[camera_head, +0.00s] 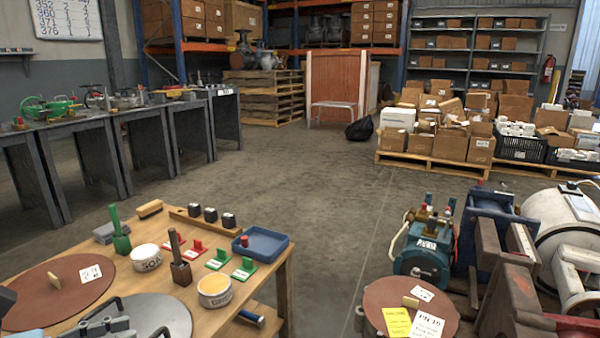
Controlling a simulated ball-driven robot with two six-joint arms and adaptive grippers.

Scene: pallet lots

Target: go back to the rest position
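What appears to be my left gripper (128,318) shows at the bottom left, partly cut off by the frame's lower edge. Its dark curved parts and grey body are over or beside a round grey metal plate (168,317) on the wooden table (262,291). I cannot tell whether its fingers are apart, and I see nothing clearly held. My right gripper is not in view.
The table holds a brown disc (50,298), a white tub (146,258), a cream tub (214,291), a blue tray (261,244) and small red and green stands. A teal machine (424,251) and heavy metal parts crowd the right. Open floor (325,205) lies between.

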